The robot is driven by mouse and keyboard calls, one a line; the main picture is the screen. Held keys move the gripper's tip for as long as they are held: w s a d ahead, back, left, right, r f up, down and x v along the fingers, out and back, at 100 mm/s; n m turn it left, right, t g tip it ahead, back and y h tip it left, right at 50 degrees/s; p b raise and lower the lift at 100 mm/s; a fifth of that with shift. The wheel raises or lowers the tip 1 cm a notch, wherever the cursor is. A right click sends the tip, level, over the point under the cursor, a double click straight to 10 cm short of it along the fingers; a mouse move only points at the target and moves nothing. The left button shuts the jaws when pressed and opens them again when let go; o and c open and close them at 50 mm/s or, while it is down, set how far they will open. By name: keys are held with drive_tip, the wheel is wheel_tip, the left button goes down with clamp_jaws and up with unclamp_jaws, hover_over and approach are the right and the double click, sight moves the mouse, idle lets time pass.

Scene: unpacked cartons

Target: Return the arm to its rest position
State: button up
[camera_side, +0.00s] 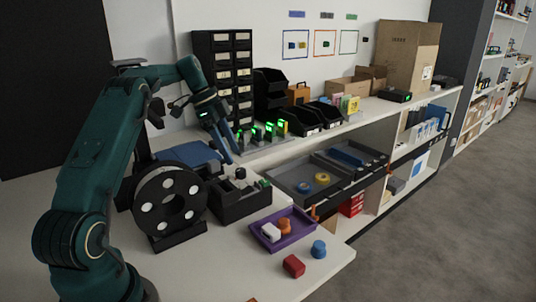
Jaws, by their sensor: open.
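My gripper (228,150) hangs from my dark green arm at the middle left, above the worktable and near the black compartment box (245,204). Its jaws point downward, and it is open with nothing visible between the fingers. My arm is raised and bent, reaching from the lower left over toward the back shelf. The fingertips are small here, and whether they touch anything behind them cannot be told.
A black wheel-shaped spool (167,235) stands near my arm. A purple tray (298,238) holds a white and an orange piece. A red block (293,266) and a blue cylinder (318,249) lie near the table edge. Black bins and cartons (408,55) line the back.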

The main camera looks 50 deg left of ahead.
drive_tip(key=d+r+m+y, duration=0.1)
drive_tip(key=d+r+m, duration=0.2)
drive_tip(key=d+r, duration=0.95)
drive_tip(key=s+d+n+t, duration=0.1)
drive_tip(key=s+d+n, duration=0.1)
drive_tip(key=s+d, duration=0.65)
drive_tip(key=s+d+f+n+t+y, duration=0.1)
drive_tip(key=s+d+f+n+y, duration=0.1)
drive_tip(key=s+f+n, duration=0.6)
drive_tip(key=shift+s+d+f+n, duration=0.35)
drive_tip(key=shift+s+d+n, duration=0.4)
drive_tip(key=shift+s+n, duration=0.25)
